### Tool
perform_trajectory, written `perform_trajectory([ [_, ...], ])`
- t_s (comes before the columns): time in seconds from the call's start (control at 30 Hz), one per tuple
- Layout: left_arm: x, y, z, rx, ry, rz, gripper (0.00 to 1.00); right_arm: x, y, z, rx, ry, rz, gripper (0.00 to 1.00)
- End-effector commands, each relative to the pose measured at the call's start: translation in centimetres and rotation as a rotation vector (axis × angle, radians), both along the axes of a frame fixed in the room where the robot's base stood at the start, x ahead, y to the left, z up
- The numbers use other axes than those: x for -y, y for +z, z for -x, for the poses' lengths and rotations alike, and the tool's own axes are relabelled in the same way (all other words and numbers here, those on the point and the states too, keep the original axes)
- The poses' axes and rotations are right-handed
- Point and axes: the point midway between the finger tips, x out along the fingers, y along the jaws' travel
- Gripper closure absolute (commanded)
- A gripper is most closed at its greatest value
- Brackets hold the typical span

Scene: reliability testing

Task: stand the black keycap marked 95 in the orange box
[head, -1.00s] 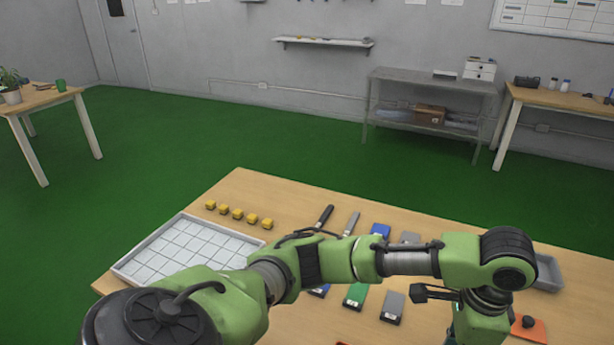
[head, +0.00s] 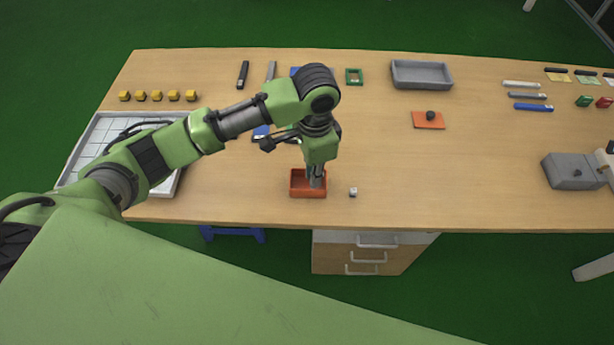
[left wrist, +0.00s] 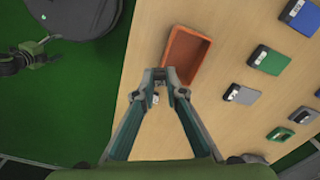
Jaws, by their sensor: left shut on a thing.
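The orange box (head: 298,190) is a small open box near the table's front edge. It also shows in the left wrist view (left wrist: 180,62), just beyond the fingertips. My left gripper (head: 316,183) points down over the right part of the box in the head view. In the left wrist view its fingertips (left wrist: 164,76) are close together at the box's near end. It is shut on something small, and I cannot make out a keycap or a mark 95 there. A small pale cube with a dark spot (head: 353,191) lies on the table right of the box. My right gripper is not in view.
A white gridded tray (head: 91,140) lies at the left, partly behind my arm, with several yellow cubes (head: 157,96) beyond it. A grey tray (head: 421,74) and an orange plate with a black knob (head: 428,120) lie farther back.

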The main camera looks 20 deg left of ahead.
Motion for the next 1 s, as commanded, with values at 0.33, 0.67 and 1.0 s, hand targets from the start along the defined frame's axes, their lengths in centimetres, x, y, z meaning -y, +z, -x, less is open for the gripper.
perform_trajectory([
  [0.33,-1.9,-4.9,-3.3,-0.002,-0.001,0.000,0.98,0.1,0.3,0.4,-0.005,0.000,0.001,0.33],
  [0.67,-2.3,-8.1,-3.8,-0.004,-0.002,-0.002,0.98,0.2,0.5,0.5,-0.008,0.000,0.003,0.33],
  [1.0,-2.3,-8.8,-3.8,-0.001,-0.003,-0.001,0.98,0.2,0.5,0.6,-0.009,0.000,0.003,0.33],
])
